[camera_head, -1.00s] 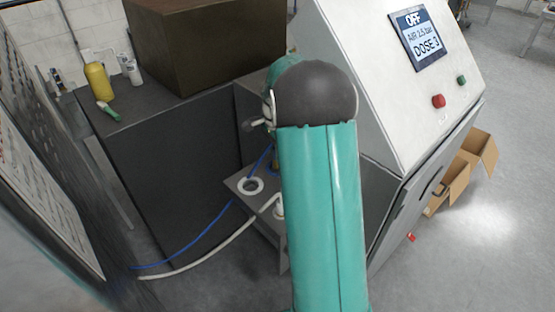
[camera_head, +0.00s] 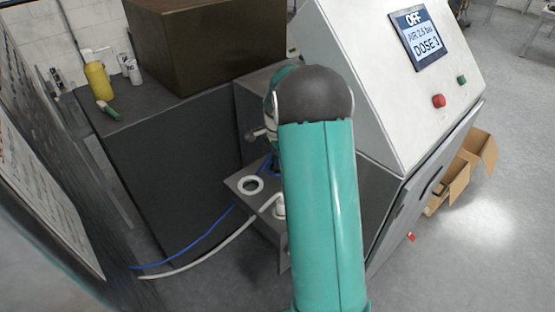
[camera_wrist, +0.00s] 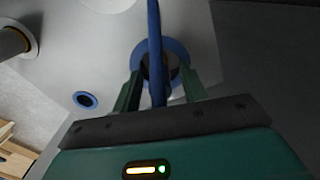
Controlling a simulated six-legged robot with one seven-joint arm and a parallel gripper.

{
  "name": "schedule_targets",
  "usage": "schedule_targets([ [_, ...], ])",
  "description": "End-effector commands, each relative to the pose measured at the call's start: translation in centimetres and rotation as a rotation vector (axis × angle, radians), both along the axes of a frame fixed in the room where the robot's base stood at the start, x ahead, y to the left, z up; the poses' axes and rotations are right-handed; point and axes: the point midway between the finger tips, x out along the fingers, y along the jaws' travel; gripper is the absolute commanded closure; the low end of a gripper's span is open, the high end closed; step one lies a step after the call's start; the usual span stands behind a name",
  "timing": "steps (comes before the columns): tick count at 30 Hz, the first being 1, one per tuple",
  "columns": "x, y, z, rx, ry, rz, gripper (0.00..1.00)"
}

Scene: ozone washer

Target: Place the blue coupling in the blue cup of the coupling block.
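My gripper (camera_wrist: 160,88) has its two green fingers on either side of the dark body of the blue coupling (camera_wrist: 157,72), whose blue hose (camera_wrist: 153,22) runs up across the wrist view. A large blue ring (camera_wrist: 177,51) surrounds the coupling's end; it looks like the rim of the blue cup, but how deep the coupling sits is hidden. The coupling block (camera_wrist: 65,50) is the grey plate below. A smaller blue ring (camera_wrist: 86,99) lies to the left. In the head view, my arm hides the gripper's tips and much of the block (camera_head: 236,183).
An open white ring (camera_head: 251,185) and a white coupling (camera_head: 279,207) with a pale hose (camera_head: 215,243) are on the block. The sloped white control cabinet (camera_head: 365,90) stands close on the right. A dark cabinet (camera_head: 170,165) stands left. Cardboard boxes (camera_head: 465,175) sit beyond.

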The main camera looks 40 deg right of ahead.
Motion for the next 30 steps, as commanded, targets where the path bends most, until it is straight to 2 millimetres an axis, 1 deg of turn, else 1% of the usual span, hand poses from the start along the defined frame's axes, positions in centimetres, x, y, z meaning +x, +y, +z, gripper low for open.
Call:
schedule_targets([
  [5, 0.0, 0.0, 0.2, 0.000, -0.001, 0.000, 0.57],
  [8, 0.1, 0.0, 1.0, -0.001, -0.002, 0.000, 0.57],
  [11, 0.1, 0.0, 2.6, -0.002, -0.004, 0.001, 0.57],
  [18, 0.1, 0.0, 7.9, -0.002, -0.005, 0.001, 0.57],
  [21, 0.1, 0.0, 9.8, -0.001, -0.003, 0.001, 0.57],
  [25, 0.1, 0.0, 11.5, -0.001, -0.002, 0.001, 0.57],
  [30, 0.0, 0.0, 12.3, 0.001, 0.001, 0.001, 0.57],
])
